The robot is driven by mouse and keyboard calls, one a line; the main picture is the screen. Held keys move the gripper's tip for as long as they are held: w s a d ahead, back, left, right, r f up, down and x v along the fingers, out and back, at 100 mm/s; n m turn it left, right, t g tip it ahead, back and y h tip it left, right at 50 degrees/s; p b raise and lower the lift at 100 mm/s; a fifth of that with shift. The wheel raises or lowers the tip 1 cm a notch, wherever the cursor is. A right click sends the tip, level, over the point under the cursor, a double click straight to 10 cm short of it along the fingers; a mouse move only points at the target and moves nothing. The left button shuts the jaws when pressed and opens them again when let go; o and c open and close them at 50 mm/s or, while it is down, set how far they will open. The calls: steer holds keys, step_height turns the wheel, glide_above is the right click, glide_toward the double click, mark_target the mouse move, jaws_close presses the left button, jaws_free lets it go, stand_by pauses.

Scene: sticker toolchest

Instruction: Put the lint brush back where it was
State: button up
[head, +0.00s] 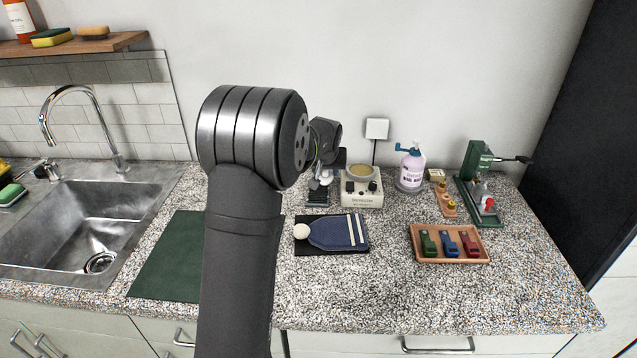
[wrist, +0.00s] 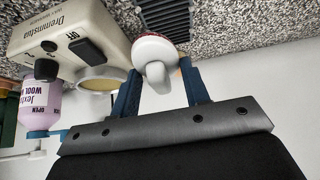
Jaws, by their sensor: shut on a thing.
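The lint brush (wrist: 152,48), white and rounded with a red edge, shows between the two blue fingers of my gripper (wrist: 159,68) in the wrist view. The fingers are shut on its narrow white part. Its wide end faces a dark ribbed pad (wrist: 163,17) on the counter; I cannot tell whether they touch. In the head view my gripper (head: 336,158) is mostly hidden behind my arm, just left of the cream appliance, above the dark pad (head: 318,194).
The cream appliance (head: 362,190) stands close beside my gripper, with a lilac bottle (head: 411,172) to its right. A dark mat with a blue piece (head: 335,233) lies in front. A tray of coloured clips (head: 450,257) and a green press (head: 478,160) are right. The front right counter is clear.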

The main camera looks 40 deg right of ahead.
mark_target(318, 191)
steer(key=shift+w+a+f, duration=0.1)
steer(key=shift+w+f, duration=0.3)
steer(key=shift+w, duration=0.25)
steer(key=shift+w+a+f, duration=0.1)
steer(key=shift+w+f, duration=0.3)
steer(key=shift+w, duration=0.2)
steer(key=shift+f, duration=1.95)
steer(key=shift+f, duration=0.1)
steer(key=o, duration=1.2)
steer(key=shift+s+a+r, duration=0.1)
steer(key=shift+a+r, duration=0.05)
steer(key=shift+r, duration=0.3)
steer(key=v, duration=1.1)
steer(key=shift+s, duration=0.1)
